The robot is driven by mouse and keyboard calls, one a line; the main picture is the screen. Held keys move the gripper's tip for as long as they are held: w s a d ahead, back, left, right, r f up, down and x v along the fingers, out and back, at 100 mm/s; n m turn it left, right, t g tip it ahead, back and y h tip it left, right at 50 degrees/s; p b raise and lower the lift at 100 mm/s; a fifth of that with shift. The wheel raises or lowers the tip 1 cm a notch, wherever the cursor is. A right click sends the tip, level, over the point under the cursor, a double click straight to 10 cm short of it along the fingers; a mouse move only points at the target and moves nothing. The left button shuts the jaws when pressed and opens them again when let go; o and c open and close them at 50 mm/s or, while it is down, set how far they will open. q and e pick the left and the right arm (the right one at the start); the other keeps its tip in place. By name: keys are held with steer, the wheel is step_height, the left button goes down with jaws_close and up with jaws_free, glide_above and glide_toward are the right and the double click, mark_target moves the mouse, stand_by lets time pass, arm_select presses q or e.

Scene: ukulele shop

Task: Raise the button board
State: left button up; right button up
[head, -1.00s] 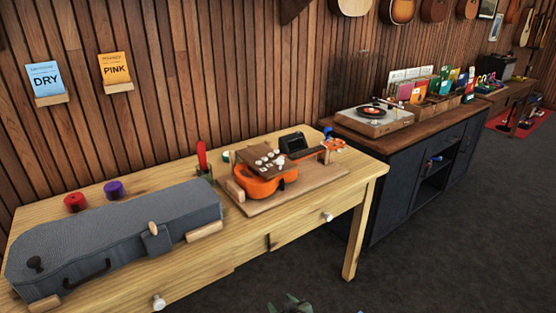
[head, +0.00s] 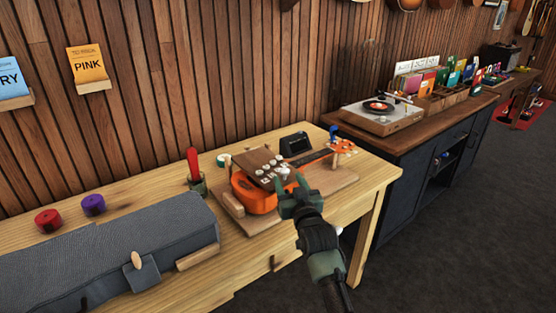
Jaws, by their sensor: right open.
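The button board (head: 257,161) is a small brown panel with several pale round buttons. It sits tilted over the body of an orange ukulele (head: 249,195), which lies on a wooden work board (head: 335,187) on the bench. My right gripper (head: 292,180) is open at the near right side of the button board, with a pale knob (head: 285,173) showing by its fingertips. I cannot tell whether the fingers touch the knob or the board. The gripper hides part of the ukulele. My left gripper is not in view.
A grey case (head: 120,255) fills the left of the wooden bench (head: 140,195), with red (head: 48,220) and purple (head: 93,205) spools behind it. A red-handled tool (head: 193,162) stands in a holder. A small black device (head: 295,144) sits behind the ukulele. A record player (head: 382,115) stands on the dark cabinet.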

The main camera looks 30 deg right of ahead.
mark_target(286, 173)
steer(key=shift+r, duration=0.3)
steer(key=x, duration=0.3)
steer(key=shift+r, duration=0.1)
steer(key=x, duration=0.3)
steer(key=shift+w+d, duration=0.1)
steer(key=shift+w, duration=0.25)
steer(key=shift+w+d, duration=0.1)
steer(key=shift+w, duration=0.4)
steer(key=c, duration=0.9)
jaws_close()
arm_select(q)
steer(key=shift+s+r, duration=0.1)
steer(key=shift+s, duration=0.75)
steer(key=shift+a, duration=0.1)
